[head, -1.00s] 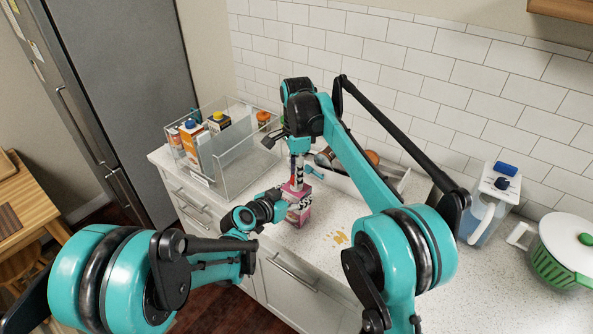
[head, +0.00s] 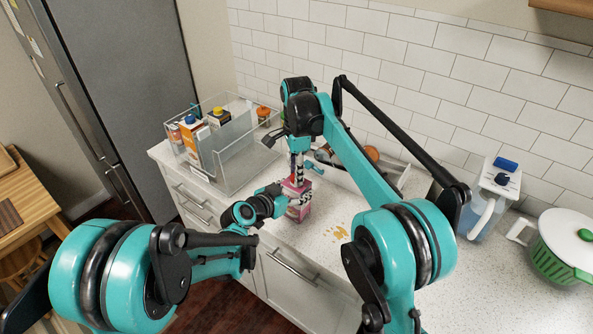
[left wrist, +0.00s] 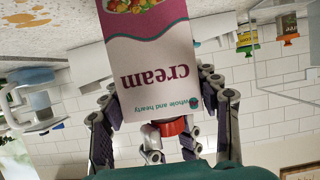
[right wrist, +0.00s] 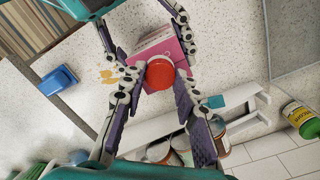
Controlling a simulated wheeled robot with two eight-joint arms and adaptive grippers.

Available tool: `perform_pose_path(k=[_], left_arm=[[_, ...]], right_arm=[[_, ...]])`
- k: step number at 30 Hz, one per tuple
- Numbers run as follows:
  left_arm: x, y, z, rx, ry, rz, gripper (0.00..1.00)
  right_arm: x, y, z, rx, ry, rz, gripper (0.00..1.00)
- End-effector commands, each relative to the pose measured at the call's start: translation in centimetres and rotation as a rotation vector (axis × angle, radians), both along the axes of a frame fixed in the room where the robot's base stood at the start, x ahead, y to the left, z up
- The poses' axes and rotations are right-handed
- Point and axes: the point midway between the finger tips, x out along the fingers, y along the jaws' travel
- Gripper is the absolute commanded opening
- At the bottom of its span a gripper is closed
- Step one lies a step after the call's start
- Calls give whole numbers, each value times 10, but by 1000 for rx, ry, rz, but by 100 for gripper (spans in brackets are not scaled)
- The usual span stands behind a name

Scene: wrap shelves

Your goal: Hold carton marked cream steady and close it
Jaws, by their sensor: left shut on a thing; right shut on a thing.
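The pink and white carton marked cream (head: 299,207) stands on the counter in the head view. In the left wrist view the carton (left wrist: 160,62) shows upside down with its lettering facing me. My left gripper (head: 283,198) is shut on the carton from the left, with fingers on both its sides. A red round cap (right wrist: 160,73) sits on top of the carton and also shows in the left wrist view (left wrist: 173,127). My right gripper (right wrist: 158,66) points down from above and is shut on the cap. The cap is mostly hidden in the head view.
A clear bin (head: 236,164) with cartons and bottles stands at the back left. A white tray (head: 392,178) with jars lies behind the carton. Yellow-brown bits (head: 337,232) lie on the counter. A blue-lidded jug (head: 488,210) and a green-white pot (head: 562,245) stand right.

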Motion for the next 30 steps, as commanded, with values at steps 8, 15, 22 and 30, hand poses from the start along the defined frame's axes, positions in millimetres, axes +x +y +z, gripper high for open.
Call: perform_pose_path(k=[8,15,22,30], left_arm=[[0,0,0,0,0,0,0],[0,0,0,0,0,0,0],[0,0,0,0,0,0,0],[0,0,0,0,0,0,0]], right_arm=[[0,0,-4,0,0,-7,21],[0,0,-4,-3,2,-357,21],[0,0,-4,-7,5,-922,21],[0,0,-4,-11,7,-1367,21]])
